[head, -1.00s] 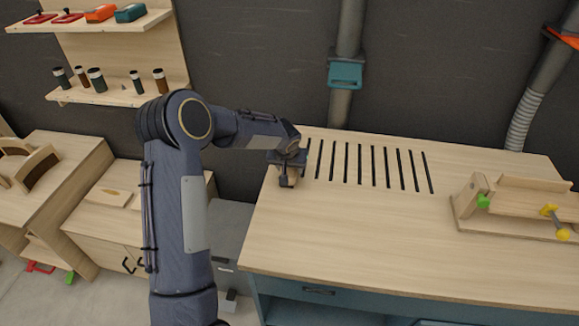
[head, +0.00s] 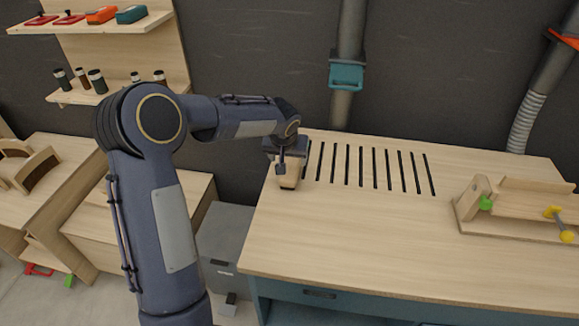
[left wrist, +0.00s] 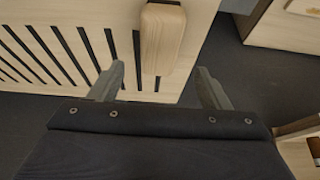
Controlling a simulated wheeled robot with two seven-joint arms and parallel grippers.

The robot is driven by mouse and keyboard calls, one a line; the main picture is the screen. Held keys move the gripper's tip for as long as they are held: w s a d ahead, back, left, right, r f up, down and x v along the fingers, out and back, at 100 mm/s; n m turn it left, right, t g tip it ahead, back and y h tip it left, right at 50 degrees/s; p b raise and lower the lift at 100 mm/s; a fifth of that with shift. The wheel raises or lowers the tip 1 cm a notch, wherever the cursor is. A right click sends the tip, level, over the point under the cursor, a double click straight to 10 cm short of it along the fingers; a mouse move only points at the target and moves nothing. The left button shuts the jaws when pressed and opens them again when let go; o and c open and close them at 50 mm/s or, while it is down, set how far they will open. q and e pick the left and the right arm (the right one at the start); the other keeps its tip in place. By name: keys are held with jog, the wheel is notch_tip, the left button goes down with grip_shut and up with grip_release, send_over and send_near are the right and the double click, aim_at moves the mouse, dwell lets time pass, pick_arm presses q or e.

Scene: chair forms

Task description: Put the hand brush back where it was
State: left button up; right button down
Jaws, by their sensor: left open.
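The hand brush (head: 289,181) lies at the left end of the workbench top, beside the row of dark slots. In the left wrist view its pale wooden back (left wrist: 162,38) shows, with its near end between my fingertips and a gap on either side. Its bristles are mostly hidden. My left gripper (head: 281,161) is over the brush, open and empty, and covers part of it in the head view. The open fingers also show in the left wrist view (left wrist: 160,72). My right gripper is not in view.
The workbench (head: 350,235) is bare in the middle. A wooden jig (head: 515,208) with green and yellow parts stands at its right. A grey box (head: 225,245) stands on the floor left of the bench. Wall shelves (head: 115,88) hold jars and tools.

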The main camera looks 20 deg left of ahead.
pick_arm(q)
jog(key=s+d+r+h, duration=0.1)
jog(key=s+r, duration=0.4)
jog(key=s, duration=0.4)
jog(key=s+d+r+h, duration=0.1)
jog(key=s+r, duration=0.4)
jog(key=s, duration=0.4)
jog(key=s+d+f+h, duration=0.1)
jog(key=s+d, duration=0.2)
jog(key=s, duration=0.5)
jog(key=s+d+f+m+t+h, duration=0.1)
jog(key=s+d+f+h, duration=0.1)
jog(key=s, duration=0.6)
jog(key=shift+s+d, duration=0.3)
jog(key=shift+d, duration=0.35)
